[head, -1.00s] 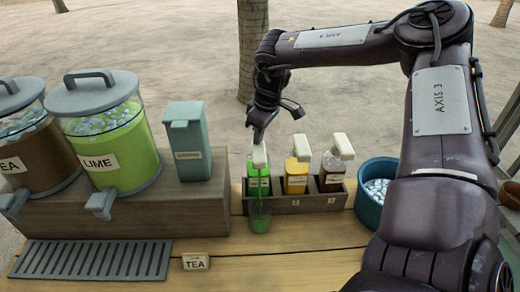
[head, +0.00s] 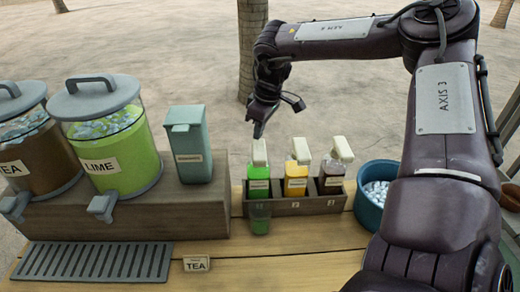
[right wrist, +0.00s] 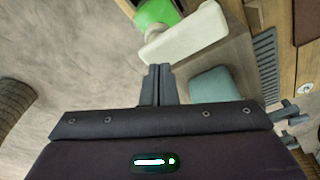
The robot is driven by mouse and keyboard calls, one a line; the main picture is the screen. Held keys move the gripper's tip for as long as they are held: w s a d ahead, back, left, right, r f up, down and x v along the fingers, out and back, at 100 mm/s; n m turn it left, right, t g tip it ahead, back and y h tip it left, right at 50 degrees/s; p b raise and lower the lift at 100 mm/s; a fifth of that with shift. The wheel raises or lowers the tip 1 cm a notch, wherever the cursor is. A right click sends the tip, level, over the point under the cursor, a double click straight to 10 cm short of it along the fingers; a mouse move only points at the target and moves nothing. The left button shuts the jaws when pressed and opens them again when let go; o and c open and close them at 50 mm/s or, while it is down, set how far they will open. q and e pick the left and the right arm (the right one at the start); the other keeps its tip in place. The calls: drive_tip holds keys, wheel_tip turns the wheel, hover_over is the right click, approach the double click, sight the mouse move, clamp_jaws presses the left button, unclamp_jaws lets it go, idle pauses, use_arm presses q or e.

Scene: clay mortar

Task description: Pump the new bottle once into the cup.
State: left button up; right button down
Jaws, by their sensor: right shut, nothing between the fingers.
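The bottle with green liquid (head: 258,186) stands in the left slot of the wooden rack. Its cream pump head (head: 260,151) is up; it also shows in the right wrist view (right wrist: 187,34). A clear cup (head: 260,211) stands just in front of this bottle, under its spout, with green liquid at the bottom. My right gripper (head: 257,134) is shut and empty, pointing down just above the green bottle's pump head. Its closed fingertips also show in the right wrist view (right wrist: 158,68); I cannot tell whether they touch the head. My left gripper is out of view.
A blue tub (head: 369,207) of white pieces is to the right. Tea and lime dispensers (head: 118,150), a teal box (head: 189,145) and a drip tray (head: 93,262) are left.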

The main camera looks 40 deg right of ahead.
idle(0.5)
wheel_tip(320, 180, up, 6)
drive_tip(key=p, duration=0.3)
idle(0.7)
